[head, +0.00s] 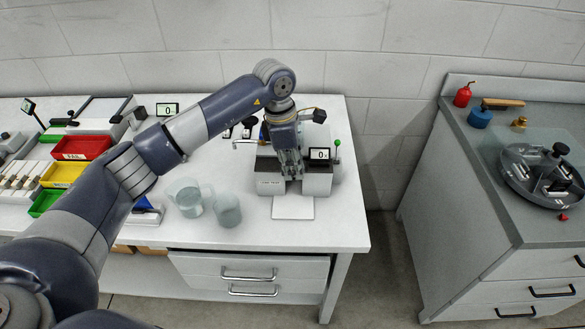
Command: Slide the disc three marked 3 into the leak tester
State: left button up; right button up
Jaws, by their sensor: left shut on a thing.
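The leak tester (316,184) is a white and dark grey bench unit with a small display and a green-tipped lever at its right. It stands near the right end of the white bench, with a pale plate lying in front of it. My left gripper (291,172) points down into the gap between the tester's two front blocks. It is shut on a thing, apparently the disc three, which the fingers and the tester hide. No mark 3 can be read, and I cannot tell whether the disc touches the tester. My right gripper is not in view.
Two clear beakers (228,210) stand left of the tester. Red (82,147), yellow (62,174) and green trays are at the left. A grey cabinet (470,190) at the right holds a round dark tray (543,178), beyond a floor gap. The bench's front right corner is clear.

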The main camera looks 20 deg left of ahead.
pick_arm(q)
jog(key=shift+w+a+b, duration=0.15)
jog(key=shift+w+b, duration=0.25)
jog(key=shift+w, duration=0.3)
dwell(0.5)
jog(key=o, duration=0.9)
jog(key=shift+r, duration=0.1)
notch_tip(320, 180, up, 12)
jog(key=a, duration=0.1)
jog(key=shift+s+a, duration=0.3)
jog(key=shift+a, duration=0.1)
jog(key=shift+f, duration=0.2)
